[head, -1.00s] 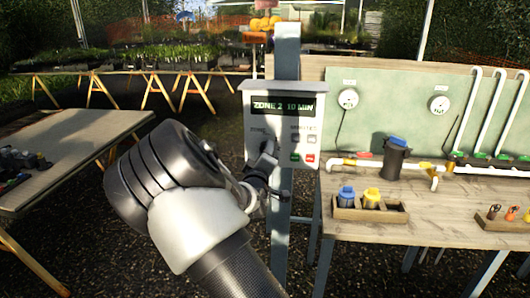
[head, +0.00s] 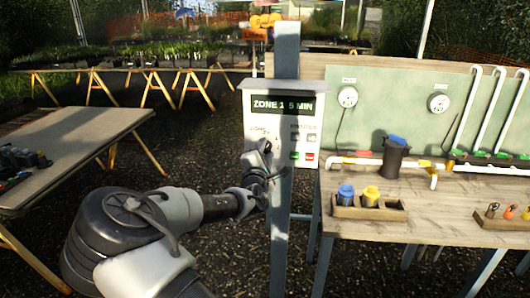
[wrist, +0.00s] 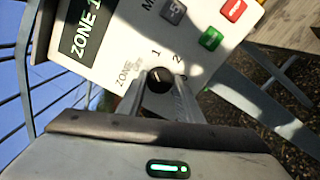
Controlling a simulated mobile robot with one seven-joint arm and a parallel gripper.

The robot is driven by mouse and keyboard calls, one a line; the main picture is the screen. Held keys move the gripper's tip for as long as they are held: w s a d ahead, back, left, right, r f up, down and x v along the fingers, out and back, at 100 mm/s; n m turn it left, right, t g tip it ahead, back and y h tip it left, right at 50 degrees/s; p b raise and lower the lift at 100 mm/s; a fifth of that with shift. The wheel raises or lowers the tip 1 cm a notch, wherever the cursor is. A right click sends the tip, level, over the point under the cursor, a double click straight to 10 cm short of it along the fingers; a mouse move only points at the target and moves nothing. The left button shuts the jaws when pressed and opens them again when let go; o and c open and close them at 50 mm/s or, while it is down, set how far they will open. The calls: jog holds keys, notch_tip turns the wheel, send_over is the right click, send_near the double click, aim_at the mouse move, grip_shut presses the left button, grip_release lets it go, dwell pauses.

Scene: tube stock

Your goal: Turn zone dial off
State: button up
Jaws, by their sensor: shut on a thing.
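The zone dial (wrist: 158,80) is a dark round knob on the white control panel (head: 255,125), with "1" and "2" marked around it. In the wrist view my gripper (wrist: 158,88) has its two fingers on either side of the dial and is shut on it. The dial's pointer is hard to make out. The panel's display (head: 283,104) reads "ZONE 1 5 MIN", and part of it also shows in the wrist view (wrist: 86,33).
Red (wrist: 232,9) and green (wrist: 211,39) buttons and a grey one sit beside the dial. The panel is on a grey post (head: 285,200). A workbench (head: 420,225) with pots and pipes stands to the right, another table (head: 80,150) to the left.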

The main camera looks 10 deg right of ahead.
jog(key=n+b, duration=0.1)
jog(key=n, duration=0.3)
jog(key=shift+n+b, duration=0.45)
jog(key=shift+n, duration=1.15)
jog(key=o, duration=1)
jog(key=shift+o, duration=0.2)
jog(key=shift+s, duration=0.1)
jog(key=v, duration=1.7)
jog(key=shift+s+r, duration=0.1)
